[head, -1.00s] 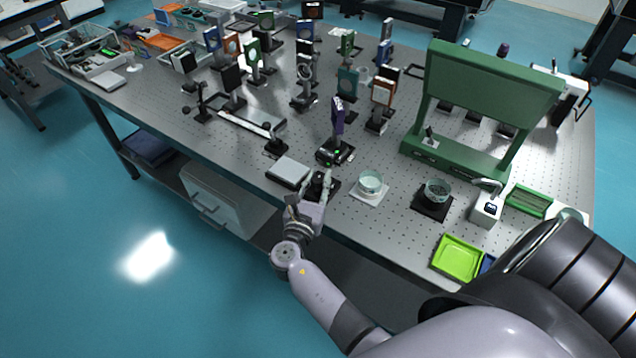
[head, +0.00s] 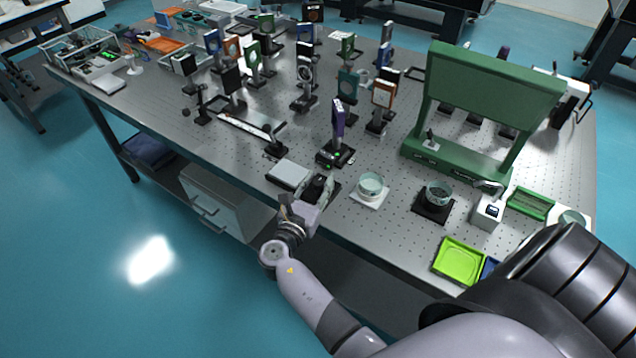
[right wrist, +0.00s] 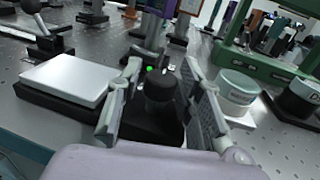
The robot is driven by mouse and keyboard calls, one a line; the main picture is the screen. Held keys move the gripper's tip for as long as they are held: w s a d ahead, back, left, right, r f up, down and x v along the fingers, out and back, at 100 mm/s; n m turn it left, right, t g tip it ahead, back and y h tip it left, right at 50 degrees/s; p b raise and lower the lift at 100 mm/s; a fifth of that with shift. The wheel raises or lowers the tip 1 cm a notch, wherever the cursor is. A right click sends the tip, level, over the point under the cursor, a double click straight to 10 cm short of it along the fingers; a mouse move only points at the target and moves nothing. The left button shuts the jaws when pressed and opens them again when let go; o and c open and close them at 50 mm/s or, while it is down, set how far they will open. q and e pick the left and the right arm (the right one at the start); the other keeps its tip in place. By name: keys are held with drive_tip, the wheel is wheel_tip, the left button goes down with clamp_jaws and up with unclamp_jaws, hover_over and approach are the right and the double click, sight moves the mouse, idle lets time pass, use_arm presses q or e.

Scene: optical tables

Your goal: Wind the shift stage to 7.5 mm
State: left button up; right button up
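The shift stage (head: 335,153) is a low black unit with green lights, carrying an upright purple plate (head: 338,119), near the front edge of the table. A black round knob (right wrist: 160,86) stands on a dark base in front of the green lights in the right wrist view. My right gripper (right wrist: 161,92) is open, with one finger on each side of the knob and gaps between. It also shows in the head view (head: 319,189), over the knob's dark base. I cannot read any stage scale or value. My left gripper is out of view.
A dish on a black pad (head: 436,198), a green frame (head: 490,80) and a lime tray (head: 459,260) are farther right. Several optics mounts stand behind.

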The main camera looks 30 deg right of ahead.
drive_tip(key=shift+o, duration=1)
